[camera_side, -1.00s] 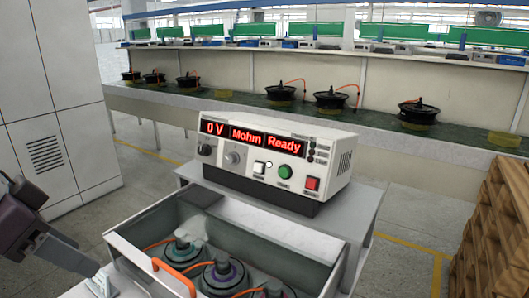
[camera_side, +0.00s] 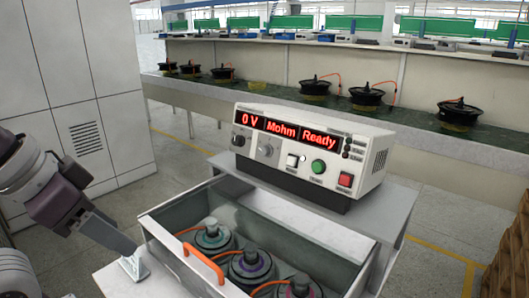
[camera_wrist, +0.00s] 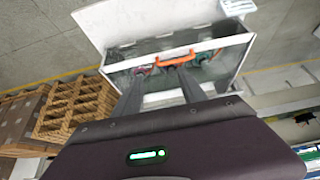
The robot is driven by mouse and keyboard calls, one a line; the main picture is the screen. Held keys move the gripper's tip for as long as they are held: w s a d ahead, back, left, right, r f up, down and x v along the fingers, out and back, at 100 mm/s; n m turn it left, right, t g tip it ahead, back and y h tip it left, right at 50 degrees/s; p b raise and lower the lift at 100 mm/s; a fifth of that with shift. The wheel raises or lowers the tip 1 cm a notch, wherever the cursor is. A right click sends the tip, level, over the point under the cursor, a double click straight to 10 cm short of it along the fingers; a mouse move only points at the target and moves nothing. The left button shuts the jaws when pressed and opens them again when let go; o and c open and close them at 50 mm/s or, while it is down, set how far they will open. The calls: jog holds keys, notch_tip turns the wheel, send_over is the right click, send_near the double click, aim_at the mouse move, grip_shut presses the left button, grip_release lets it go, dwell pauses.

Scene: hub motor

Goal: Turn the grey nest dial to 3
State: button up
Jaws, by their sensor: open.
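A grey knob (camera_side: 266,150) is on the front of the white tester (camera_side: 325,160), right of a darker knob (camera_side: 239,142). Any numbers round these knobs are too small to read. The tester shows "0 V", "Mohm" and "Ready" in red. My gripper (camera_side: 132,268) is at the lower left in the side view, by the left end of the open box, well away from the tester. In the wrist view my gripper (camera_wrist: 160,76) has its two dark fingers apart with nothing held, pointing towards the box. The tester's knobs are not visible there.
The clear-walled box (camera_side: 185,210) with an orange handle (camera_side: 203,265) stands in front of the tester. It holds round motors (camera_side: 250,263) with orange cables. Wooden pallets (camera_wrist: 78,108) show left in the wrist view. A bench with several black motors runs behind.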

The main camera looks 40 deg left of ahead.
jog(key=w+a+r+n+t+y, duration=0.15)
jog(key=w+a, duration=0.35)
jog(key=w, duration=0.7)
jog(key=t, duration=0.5)
send_near(262, 152)
jog(key=s+a+r, duration=0.2)
jog(key=s+r, duration=0.1)
jog(key=s, duration=0.2)
jog(key=w+f, duration=0.2)
jog(key=w, duration=0.2)
jog(key=w+f+m+t+h, duration=0.1)
jog(key=w+f, duration=0.2)
jog(key=w, duration=0.1)
jog(key=w+d+f+m, duration=0.1)
jog(key=w+f, duration=0.1)
jog(key=w, duration=0.3)
jog(key=shift+f+h, duration=0.2)
jog(key=shift+h, duration=0.15)
jog(key=shift+s+t, duration=0.1)
jog(key=shift+t, duration=0.15)
grip_shut()
